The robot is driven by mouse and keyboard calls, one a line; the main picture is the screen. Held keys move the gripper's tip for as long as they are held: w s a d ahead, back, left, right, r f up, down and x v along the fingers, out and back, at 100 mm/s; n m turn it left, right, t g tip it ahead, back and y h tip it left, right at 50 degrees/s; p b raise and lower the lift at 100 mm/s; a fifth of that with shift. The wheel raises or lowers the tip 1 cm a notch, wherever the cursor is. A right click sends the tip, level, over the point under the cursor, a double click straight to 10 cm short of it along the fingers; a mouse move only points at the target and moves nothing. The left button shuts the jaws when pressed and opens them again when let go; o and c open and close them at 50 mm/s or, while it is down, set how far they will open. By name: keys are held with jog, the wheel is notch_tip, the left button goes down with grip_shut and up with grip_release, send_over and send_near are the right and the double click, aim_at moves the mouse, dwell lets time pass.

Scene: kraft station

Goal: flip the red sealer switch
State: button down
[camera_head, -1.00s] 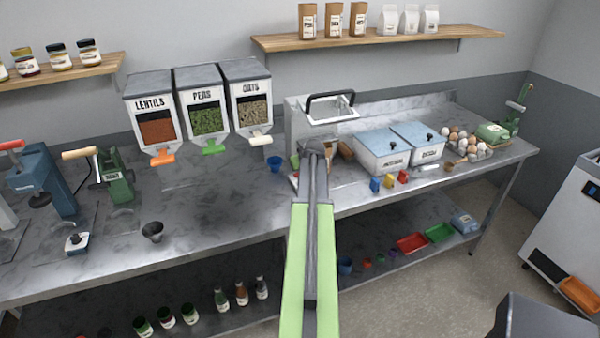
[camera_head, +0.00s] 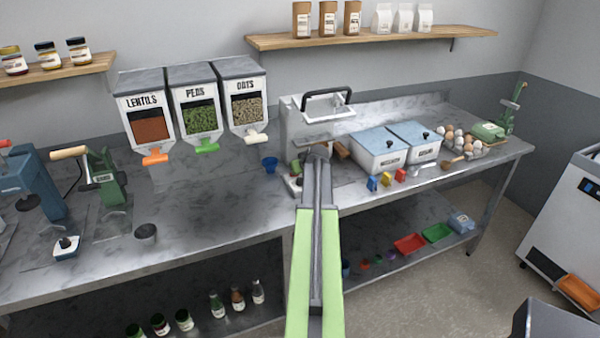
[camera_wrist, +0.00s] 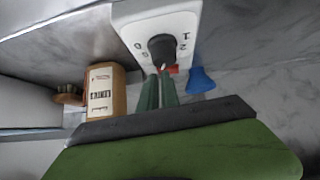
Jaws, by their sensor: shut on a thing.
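A white panel (camera_wrist: 185,22) with dial marks fills the top middle of the wrist view. A dark knob (camera_wrist: 161,46) stands on it, with a small pale and reddish tip on its lower edge. My gripper (camera_wrist: 160,75) has its two dark green fingers close together, their tips at that knob. In the head view the end of my arm (camera_head: 318,153) covers the front of the grey sealer (camera_head: 298,128) with the black handle. A small white unit with a red spot (camera_head: 292,186) shows just left of my arm; its switch is largely hidden.
A blue cup (camera_head: 270,165) stands left of the arm. Small coloured blocks (camera_head: 386,178) and two lidded bins (camera_head: 378,152) stand to the right. A labelled kraft package (camera_wrist: 103,92) is left of the fingers.

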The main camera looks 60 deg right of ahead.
jog(key=shift+s+a+f, duration=0.15)
jog(key=shift+s+f, duration=0.05)
jog(key=shift+f, duration=0.05)
jog(key=shift+w+a+r, duration=0.1)
jog(key=shift+w+a, duration=0.4)
jog(key=shift+a, duration=0.1)
jog(key=shift+r+p, duration=0.2)
jog(key=shift+p, duration=0.15)
jog(key=shift+w+r, duration=0.1)
jog(key=shift+r, duration=0.15)
jog(key=r+p, duration=0.2)
jog(key=p, duration=0.1)
jog(key=r+p, duration=0.1)
jog(key=r, duration=0.1)
jog(key=shift+w+a+r+p, duration=0.1)
jog(key=shift+a+p, duration=0.15)
jog(key=shift+p, duration=0.15)
jog(key=p+v, duration=0.6)
jog(key=v, duration=0.3)
jog(key=shift+s, duration=0.35)
jog(key=shift+a, duration=0.15)
